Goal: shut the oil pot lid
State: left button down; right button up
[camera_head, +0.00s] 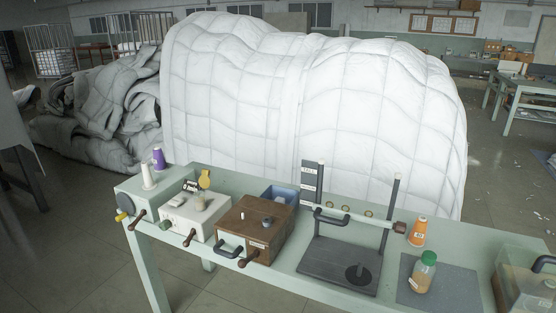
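A green work table (465,262) runs across the front. Near its left end stands a whitish box (187,218) with a small pale round pot-like part (200,203) on top. A yellow round flap (205,179) stands raised just behind that part; it looks like an open lid, but I cannot tell for sure that this is the oil pot. Neither of my grippers shows in the head view.
A brown wooden box (259,222) with a dark handle and a blue bin (280,196) stand to the right. A huge white duvet heap (300,90) rises behind.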

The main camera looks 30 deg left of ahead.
aim_at(204, 182)
jog(key=j+z, duration=0.35)
jog(key=k+j+z, duration=0.2)
jog(key=j+z, duration=0.15)
jog(key=j, duration=0.15)
jog(key=k+j+z, duration=0.15)
jog(key=j+z, duration=0.2)
jog(key=k+j+z, duration=0.2)
jog(key=j+z, duration=0.15)
jog(key=k+j+z, duration=0.45)
jog(key=k+j, duration=1.75)
jog(key=k, duration=0.05)
